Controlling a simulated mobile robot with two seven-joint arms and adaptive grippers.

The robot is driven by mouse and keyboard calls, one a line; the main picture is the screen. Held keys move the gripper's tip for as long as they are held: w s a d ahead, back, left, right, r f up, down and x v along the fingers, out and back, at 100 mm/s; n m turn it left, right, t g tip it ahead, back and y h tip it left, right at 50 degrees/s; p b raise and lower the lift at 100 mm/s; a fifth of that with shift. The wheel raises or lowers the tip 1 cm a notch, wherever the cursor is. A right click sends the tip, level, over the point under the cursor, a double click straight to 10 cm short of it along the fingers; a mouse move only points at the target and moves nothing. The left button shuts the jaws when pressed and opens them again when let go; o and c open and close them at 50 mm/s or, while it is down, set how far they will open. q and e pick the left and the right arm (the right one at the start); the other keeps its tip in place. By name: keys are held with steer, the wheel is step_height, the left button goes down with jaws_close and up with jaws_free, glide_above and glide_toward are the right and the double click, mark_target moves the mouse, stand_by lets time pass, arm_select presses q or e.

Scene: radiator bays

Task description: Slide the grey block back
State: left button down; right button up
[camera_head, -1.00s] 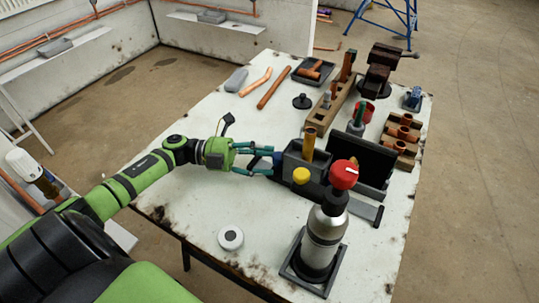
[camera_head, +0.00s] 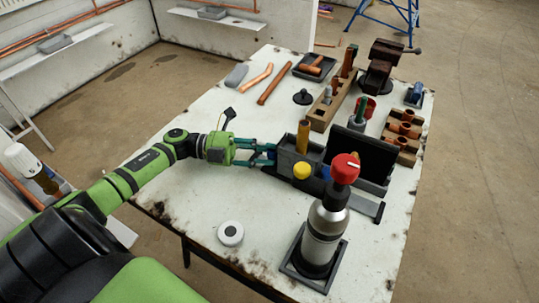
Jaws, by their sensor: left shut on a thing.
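The grey block (camera_head: 286,163) sits on a dark base near the middle of the bench, with an upright copper-coloured tube (camera_head: 304,136) in it. A yellow knob (camera_head: 302,171) stands at its near side. My left gripper (camera_head: 274,155) reaches in from the left and is shut on the block's left end. The exact contact between the fingers is too small to make out. A small blue part (camera_head: 325,172) shows just right of the block. My right gripper is out of view.
A steel bottle with a red cap (camera_head: 325,230) stands in front. A dark upright panel (camera_head: 362,154) is close on the right. A wooden rack (camera_head: 321,118) and pipe holder (camera_head: 402,137) stand behind. The bench's left part is clear around a white disc (camera_head: 230,233).

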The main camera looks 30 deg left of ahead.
mark_target(254, 157)
arm_select(q)
steer(key=a+b, duration=0.1)
steer(key=a, duration=0.1)
steer(key=shift+a+r, duration=0.1)
steer(key=shift+a, duration=0.2)
steer(key=shift+a+r, duration=0.1)
steer(key=shift+a, duration=0.15)
steer(key=shift+r, duration=0.15)
steer(key=c, duration=1)
jaws_free()
steer(key=shift+s+a, duration=0.1)
